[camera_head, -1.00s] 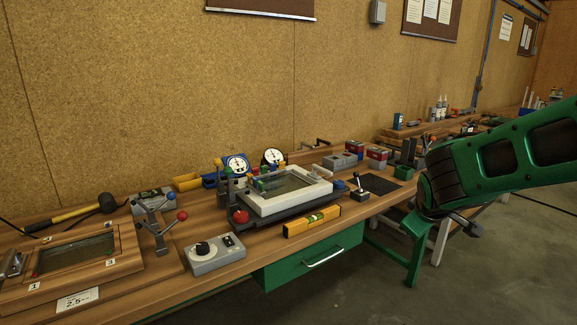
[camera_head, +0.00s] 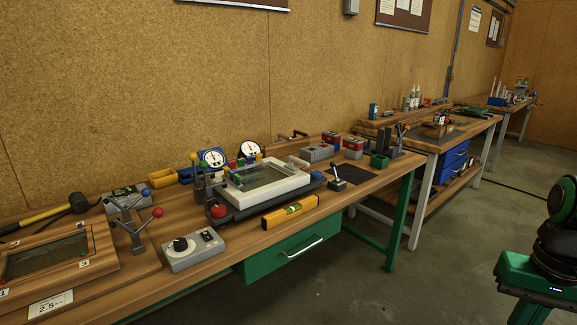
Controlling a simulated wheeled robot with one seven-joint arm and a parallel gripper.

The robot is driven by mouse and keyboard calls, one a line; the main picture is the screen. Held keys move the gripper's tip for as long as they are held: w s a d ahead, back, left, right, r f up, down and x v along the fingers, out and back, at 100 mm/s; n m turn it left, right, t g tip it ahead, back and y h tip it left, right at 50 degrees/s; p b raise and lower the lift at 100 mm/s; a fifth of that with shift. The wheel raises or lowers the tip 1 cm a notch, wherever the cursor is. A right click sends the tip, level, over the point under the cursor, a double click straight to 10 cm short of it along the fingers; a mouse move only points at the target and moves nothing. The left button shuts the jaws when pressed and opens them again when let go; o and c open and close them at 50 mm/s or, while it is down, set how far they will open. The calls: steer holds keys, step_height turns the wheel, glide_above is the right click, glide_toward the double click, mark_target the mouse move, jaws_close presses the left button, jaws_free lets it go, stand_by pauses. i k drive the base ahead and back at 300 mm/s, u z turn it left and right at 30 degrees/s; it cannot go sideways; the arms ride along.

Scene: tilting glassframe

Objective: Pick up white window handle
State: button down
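I cannot make out a separate white window handle in this view. A white window frame (camera_head: 238,201) with a glass pane lies slightly tilted on a dark fixture at the middle of the workbench. My green and black arm shows at the lower right edge, over the floor and well apart from the bench. My gripper does not show.
The wooden workbench (camera_head: 222,258) holds a yellow level (camera_head: 289,212), a grey control box (camera_head: 193,250), a small joystick (camera_head: 337,178), two dial gauges and a wooden frame (camera_head: 60,258). Another bench stands at the right. The floor (camera_head: 400,290) before the benches is clear.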

mark_target(291, 157)
steer(key=z, duration=0.4)
steer(key=i, duration=1.6)
steer(key=u, duration=0.4)
